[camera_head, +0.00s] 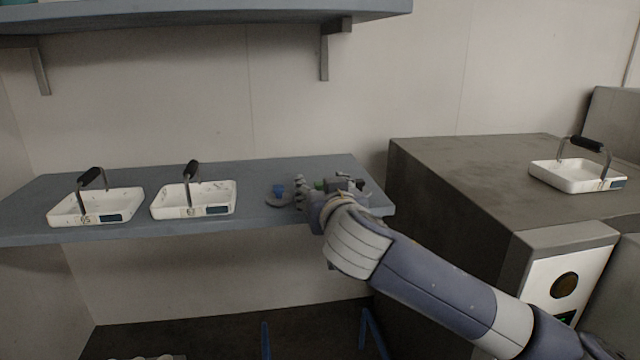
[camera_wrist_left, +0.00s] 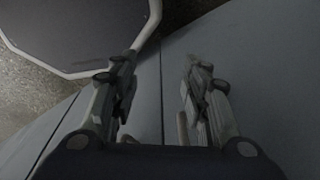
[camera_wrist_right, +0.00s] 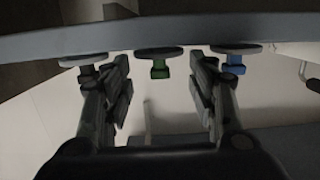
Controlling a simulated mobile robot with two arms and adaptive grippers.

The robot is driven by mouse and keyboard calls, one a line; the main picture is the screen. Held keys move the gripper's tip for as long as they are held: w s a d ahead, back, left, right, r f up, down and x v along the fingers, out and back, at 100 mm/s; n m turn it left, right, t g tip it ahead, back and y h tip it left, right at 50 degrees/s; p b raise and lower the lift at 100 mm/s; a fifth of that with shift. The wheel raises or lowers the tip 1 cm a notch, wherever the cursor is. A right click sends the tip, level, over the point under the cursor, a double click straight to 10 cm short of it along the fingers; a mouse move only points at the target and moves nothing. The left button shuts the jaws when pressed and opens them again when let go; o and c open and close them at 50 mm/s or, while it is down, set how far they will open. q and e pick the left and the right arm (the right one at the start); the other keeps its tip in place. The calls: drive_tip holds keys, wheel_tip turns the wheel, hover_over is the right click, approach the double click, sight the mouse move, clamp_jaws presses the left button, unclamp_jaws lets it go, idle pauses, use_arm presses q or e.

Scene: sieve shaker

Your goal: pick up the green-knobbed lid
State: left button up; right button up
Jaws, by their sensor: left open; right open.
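The green-knobbed lid (camera_wrist_right: 158,52) sits on the blue-grey shelf (camera_wrist_right: 160,28), which appears upside down at the top of the right wrist view. Its knob is between the fingertips of my open right gripper (camera_wrist_right: 160,72), with gaps on both sides. In the head view a bit of the green knob (camera_head: 319,185) shows among the fingers of my right gripper (camera_head: 325,189); the rest is hidden. My left gripper (camera_wrist_left: 158,75) is open and empty in the left wrist view, and does not show in the head view.
A blue-knobbed lid (camera_head: 278,197) and a dark-knobbed lid (camera_wrist_right: 84,60) flank the green one closely. Two white handled pans (camera_head: 97,207) (camera_head: 194,200) stand left on the shelf. Another pan (camera_head: 577,177) stands on the grey cabinet (camera_head: 450,165) at right. An upper shelf (camera_head: 200,14) hangs above.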

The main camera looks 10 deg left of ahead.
drive_tip(key=shift+p+x, duration=0.35)
drive_tip(key=shift+x, duration=1)
drive_tip(key=shift+s, duration=0.1)
drive_tip(key=c, duration=0.6)
